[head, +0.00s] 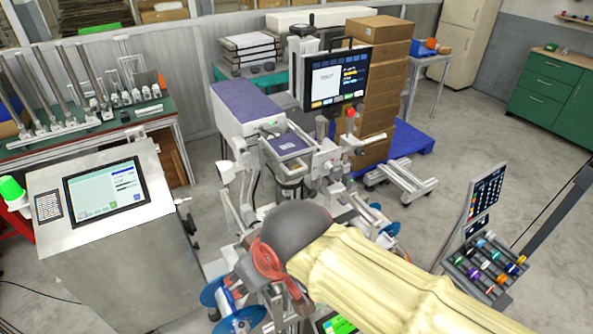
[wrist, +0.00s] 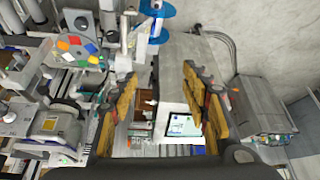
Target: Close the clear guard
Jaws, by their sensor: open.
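I cannot make out a clear guard with certainty in either view. The grey film machine (head: 245,115), with a purple top panel, stands in the middle of the head view, partly hidden at its lower front by my arm. My gripper (wrist: 160,75) is open in the wrist view, its two orange-padded fingers wide apart with nothing held between them. Beyond the fingers, a grey cabinet with a lit screen (wrist: 183,125) shows in the gap. In the head view I cannot clearly separate the gripper from the arm and machine parts.
A control console (head: 105,195) stands at the left. A monitor (head: 338,80) rises behind the machine, before stacked cardboard boxes (head: 388,75). A rack of coloured rolls (head: 487,265) stands at the right. Blue reels (head: 238,320) sit low near my arm. Floor is open at the right.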

